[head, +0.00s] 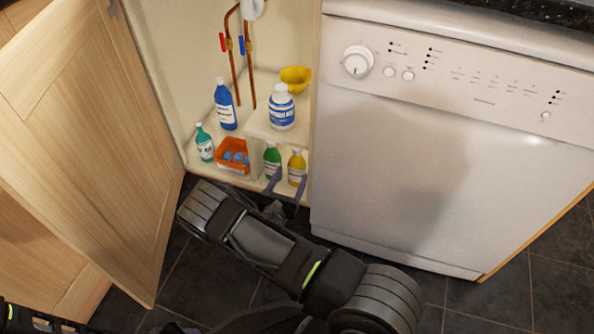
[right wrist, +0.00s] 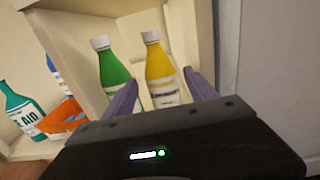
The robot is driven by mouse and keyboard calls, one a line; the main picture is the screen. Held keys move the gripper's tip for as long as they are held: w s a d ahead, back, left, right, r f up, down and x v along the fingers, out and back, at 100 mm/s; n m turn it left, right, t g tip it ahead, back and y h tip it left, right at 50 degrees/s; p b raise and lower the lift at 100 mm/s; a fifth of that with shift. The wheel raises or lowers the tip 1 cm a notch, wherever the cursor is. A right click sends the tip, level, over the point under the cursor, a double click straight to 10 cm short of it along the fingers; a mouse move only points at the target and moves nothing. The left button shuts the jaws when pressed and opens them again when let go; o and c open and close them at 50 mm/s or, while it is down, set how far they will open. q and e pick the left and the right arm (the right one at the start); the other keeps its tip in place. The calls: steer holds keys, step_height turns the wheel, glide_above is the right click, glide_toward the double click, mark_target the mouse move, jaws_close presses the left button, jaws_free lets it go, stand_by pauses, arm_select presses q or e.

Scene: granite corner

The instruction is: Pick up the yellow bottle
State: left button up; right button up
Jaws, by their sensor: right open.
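The yellow bottle (head: 297,167) has a white cap and a pale label. It stands upright on the cabinet floor, under a raised shelf, close to the right side wall. It also shows in the right wrist view (right wrist: 160,72). My right gripper (head: 285,182) is open in front of the cabinet opening. In the right wrist view its purple fingers (right wrist: 160,90) are spread, with the yellow bottle beyond and between them. The lower part of the bottle is hidden behind the gripper body. My left gripper is not clearly visible.
A green bottle (head: 272,158) stands just left of the yellow one. An orange bin (head: 233,155), a teal bottle (head: 204,143) and a blue bottle (head: 225,104) are further left. A white jug (head: 282,108) is on the shelf. The open door (head: 95,130) and dishwasher (head: 440,150) flank the opening.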

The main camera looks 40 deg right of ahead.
mark_target(295, 167)
steer(key=b+x, duration=0.1)
steer(key=x, duration=0.2)
steer(key=shift+w+d+f, duration=0.1)
steer(key=shift+w+d, duration=0.3)
jaws_close()
stand_by(0.7)
